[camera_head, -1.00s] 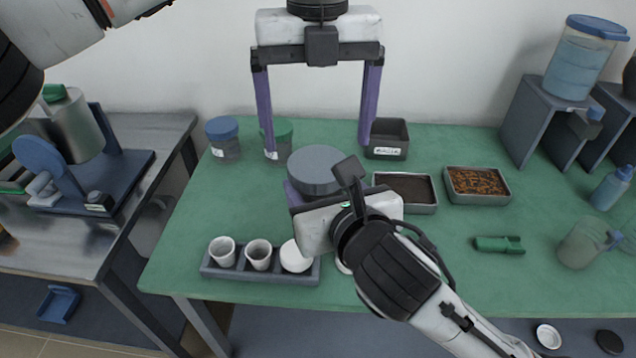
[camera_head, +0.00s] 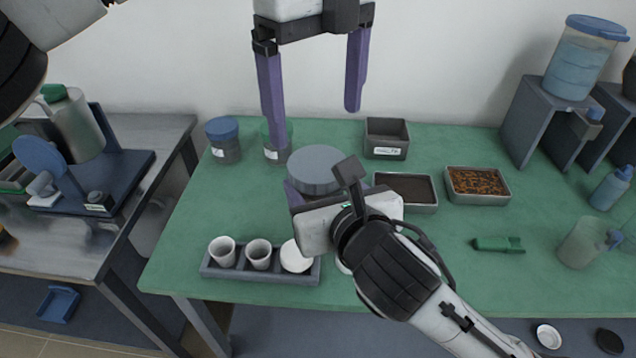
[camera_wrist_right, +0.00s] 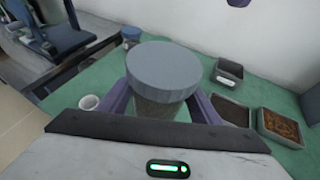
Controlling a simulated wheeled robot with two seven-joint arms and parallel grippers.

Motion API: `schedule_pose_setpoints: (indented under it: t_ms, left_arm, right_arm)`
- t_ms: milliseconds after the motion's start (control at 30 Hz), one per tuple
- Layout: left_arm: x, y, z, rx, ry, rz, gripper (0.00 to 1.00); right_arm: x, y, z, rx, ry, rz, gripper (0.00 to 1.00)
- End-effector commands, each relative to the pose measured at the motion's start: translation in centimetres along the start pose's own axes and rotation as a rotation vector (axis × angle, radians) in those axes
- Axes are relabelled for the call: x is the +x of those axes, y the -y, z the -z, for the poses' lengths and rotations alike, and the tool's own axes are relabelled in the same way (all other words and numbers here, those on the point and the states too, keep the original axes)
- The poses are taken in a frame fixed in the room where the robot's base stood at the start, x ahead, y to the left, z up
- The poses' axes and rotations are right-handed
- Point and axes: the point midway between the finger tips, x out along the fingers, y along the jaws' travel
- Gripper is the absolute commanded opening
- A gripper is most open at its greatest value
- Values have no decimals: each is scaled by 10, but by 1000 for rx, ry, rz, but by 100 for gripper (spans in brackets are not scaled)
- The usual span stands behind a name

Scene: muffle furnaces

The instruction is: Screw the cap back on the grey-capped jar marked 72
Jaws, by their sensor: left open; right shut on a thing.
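The grey-capped jar shows its round grey cap (camera_head: 316,168) in the head view, with the cap resting level on top of the jar. In the right wrist view the jar body (camera_wrist_right: 158,108) stands upright under the wide cap. No marking 72 can be read. My right gripper (camera_wrist_right: 160,104) is shut around the jar body below the cap; its white hand hides most of the jar in the head view. My left gripper (camera_head: 314,128) is open and empty, its purple fingers pointing down above and behind the cap, apart from it. Whether the cap is threaded tight cannot be seen.
Blue-capped (camera_head: 223,140) and green-capped (camera_head: 275,142) jars stand at the back left. A dark empty bin (camera_head: 386,150) and trays of dark (camera_head: 420,207) and orange-brown (camera_head: 478,208) material lie right. A cup rack (camera_head: 228,274) is at front left.

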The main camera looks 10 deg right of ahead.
Motion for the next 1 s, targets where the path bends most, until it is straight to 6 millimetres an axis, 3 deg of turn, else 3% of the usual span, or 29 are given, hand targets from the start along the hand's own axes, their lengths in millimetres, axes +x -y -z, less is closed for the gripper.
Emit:
schedule_pose_setpoints:
  t_ms: [500,900,1000]
  left_arm:
    - [69,-1,0,0,-2,-2,89]
    - [77,0,0,1,-1,0,89]
    - [76,0,0,1,-1,0,74]
  right_arm:
    - [0,0,-1,0,3,0,0]
    - [0,0,-1,0,3,0,0]
    - [0,0,-1,0,3,0,0]
